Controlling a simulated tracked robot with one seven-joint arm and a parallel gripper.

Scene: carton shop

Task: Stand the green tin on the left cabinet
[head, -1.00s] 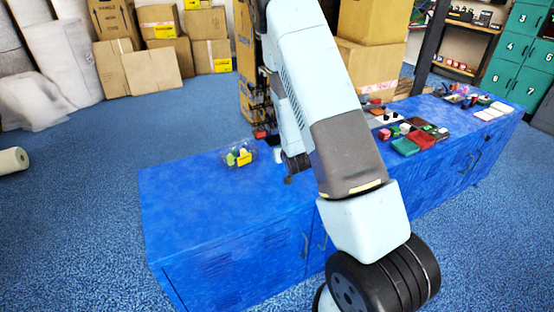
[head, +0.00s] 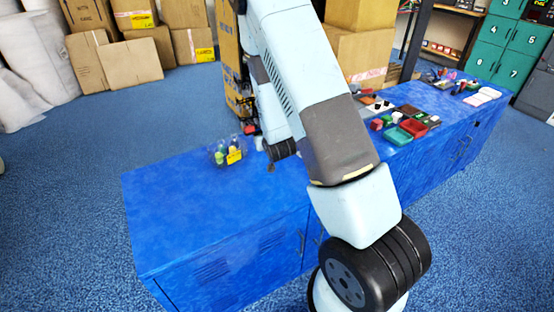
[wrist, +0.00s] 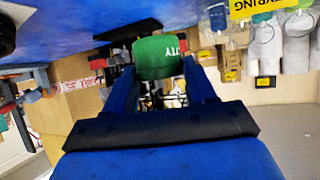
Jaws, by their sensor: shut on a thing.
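The green tin (wrist: 158,58) with white lettering is between the two blue fingers of my gripper (wrist: 160,75) in the wrist view. The gripper is shut on it. The wrist view looks upside down, with a blue surface along its top, and I cannot tell whether the tin touches that surface. In the head view the left cabinet (head: 190,205) is a blue cabinet with a broad, mostly bare top at the lower left. My arm reaches over its right part. The tin cannot be made out in the head view.
A clear container with a yellow label (head: 234,156) and small bottles stands at the cabinet's back edge; the label also shows in the wrist view (wrist: 262,6). Trays of small parts (head: 412,127) cover the right cabinet top. Cartons (head: 120,65) stand behind.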

